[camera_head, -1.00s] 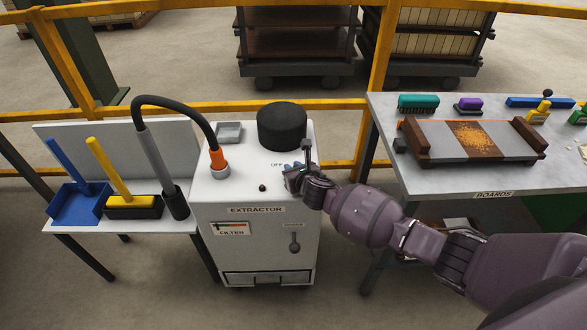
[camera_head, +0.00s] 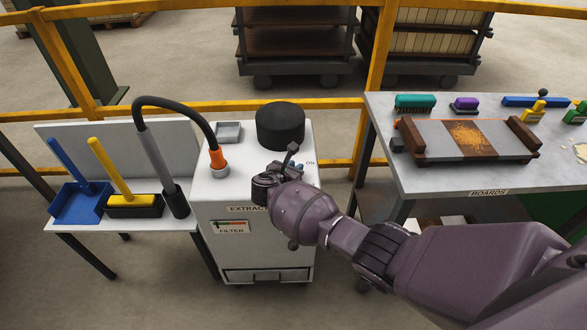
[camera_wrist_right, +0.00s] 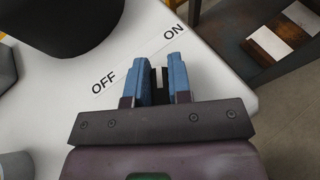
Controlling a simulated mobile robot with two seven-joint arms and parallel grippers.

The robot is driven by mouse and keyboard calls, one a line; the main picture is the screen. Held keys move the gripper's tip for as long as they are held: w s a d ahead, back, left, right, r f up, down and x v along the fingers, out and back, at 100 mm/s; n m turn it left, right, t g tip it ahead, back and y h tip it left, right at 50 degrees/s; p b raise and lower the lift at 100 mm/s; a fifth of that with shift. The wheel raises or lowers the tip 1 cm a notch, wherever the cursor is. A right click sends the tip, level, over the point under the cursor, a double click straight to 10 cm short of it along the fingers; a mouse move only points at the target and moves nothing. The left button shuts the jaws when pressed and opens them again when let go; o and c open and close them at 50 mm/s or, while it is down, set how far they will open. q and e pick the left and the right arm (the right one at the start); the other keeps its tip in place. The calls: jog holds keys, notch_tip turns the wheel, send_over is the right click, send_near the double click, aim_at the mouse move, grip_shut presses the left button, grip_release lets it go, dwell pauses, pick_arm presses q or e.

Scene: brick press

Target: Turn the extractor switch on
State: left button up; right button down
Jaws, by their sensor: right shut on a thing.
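The extractor (camera_head: 238,196) is a white cabinet with a black round cap on its top. My right gripper (camera_head: 291,166) is over the right part of that top. In the right wrist view its two blue fingers (camera_wrist_right: 161,68) are close together, shut on a small dark switch lever (camera_wrist_right: 159,78). Most of the lever is hidden between the fingers. The "OFF" label (camera_wrist_right: 104,84) lies left of the fingers and the "ON" label (camera_wrist_right: 173,28) lies just beyond their tips. My left gripper is not in view.
A black hose (camera_head: 175,101) with an orange cuff rises beside the extractor. A side table (camera_head: 150,226) at left holds a blue dustpan and a yellow brush. The boards table (camera_head: 400,178) stands at right with brushes and a dusty board. A yellow rail (camera_head: 340,103) runs behind.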

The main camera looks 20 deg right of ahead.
jog(key=shift+f+m+g+h, duration=0.1)
jog(key=shift+m+g+h, duration=0.5)
jog(key=shift+m+g, duration=0.4)
pick_arm(q)
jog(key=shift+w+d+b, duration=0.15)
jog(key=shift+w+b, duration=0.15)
jog(key=shift+b, duration=0.1)
pick_arm(e)
jog(key=shift+s+d+m+g+h, duration=0.1)
jog(key=shift+m+g+h, duration=0.2)
jog(key=shift+m+g, duration=0.2)
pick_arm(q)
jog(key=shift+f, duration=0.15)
pick_arm(e)
jog(key=c, duration=1)
grip_release()
jog(key=shift+c, duration=0.2)
